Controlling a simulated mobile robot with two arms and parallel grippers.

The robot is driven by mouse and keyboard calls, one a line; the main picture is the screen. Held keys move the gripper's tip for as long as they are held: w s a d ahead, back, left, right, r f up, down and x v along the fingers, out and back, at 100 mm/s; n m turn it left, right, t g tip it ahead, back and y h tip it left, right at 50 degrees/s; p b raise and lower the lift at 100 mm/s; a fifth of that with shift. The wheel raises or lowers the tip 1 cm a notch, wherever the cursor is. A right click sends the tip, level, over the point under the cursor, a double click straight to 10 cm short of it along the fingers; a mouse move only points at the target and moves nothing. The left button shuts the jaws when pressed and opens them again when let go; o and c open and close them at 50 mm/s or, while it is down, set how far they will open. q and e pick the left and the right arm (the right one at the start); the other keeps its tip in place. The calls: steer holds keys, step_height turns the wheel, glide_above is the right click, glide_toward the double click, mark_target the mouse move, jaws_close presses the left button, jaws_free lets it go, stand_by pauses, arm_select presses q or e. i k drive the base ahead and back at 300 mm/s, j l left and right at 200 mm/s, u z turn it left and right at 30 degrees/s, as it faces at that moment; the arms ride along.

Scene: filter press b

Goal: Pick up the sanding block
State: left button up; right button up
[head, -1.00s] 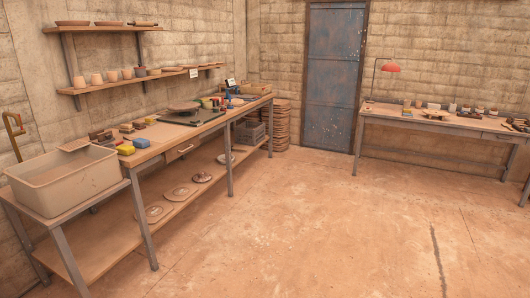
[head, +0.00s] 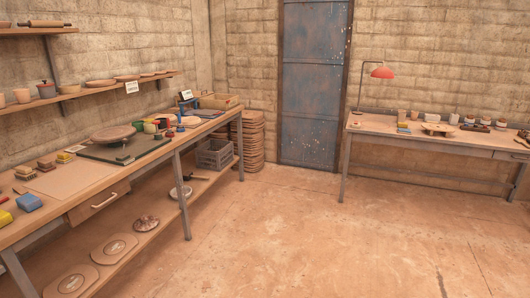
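I cannot tell which small item is the sanding block. On the left workbench (head: 145,167) lie a blue block (head: 28,202), a yellow piece (head: 4,218) cut by the left edge, and several small brown and tan blocks (head: 25,173) near the wall. A small yellow-topped block (head: 65,158) lies beside them. Neither of my grippers is in view.
The left bench also holds a round disc on a stand (head: 113,133) over a dark mat, and a drawer (head: 100,201). The floor (head: 290,235) between the benches is clear.

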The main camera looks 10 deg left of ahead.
mark_target(44, 166)
steer(key=i+j+u, duration=0.3)
steer(key=i+u, duration=0.2)
steer(key=i, duration=0.75)
steer(key=i+l+u, duration=0.2)
steer(key=i+u, duration=0.25)
steer(key=i, duration=0.75)
steer(key=i+l+u, duration=0.15)
steer(key=i, duration=0.8)
steer(key=k+j+u, duration=0.1)
steer(key=u, duration=1.4)
steer(key=z, duration=1.25)
steer(key=k+u, duration=0.1)
steer(key=u, duration=1.15)
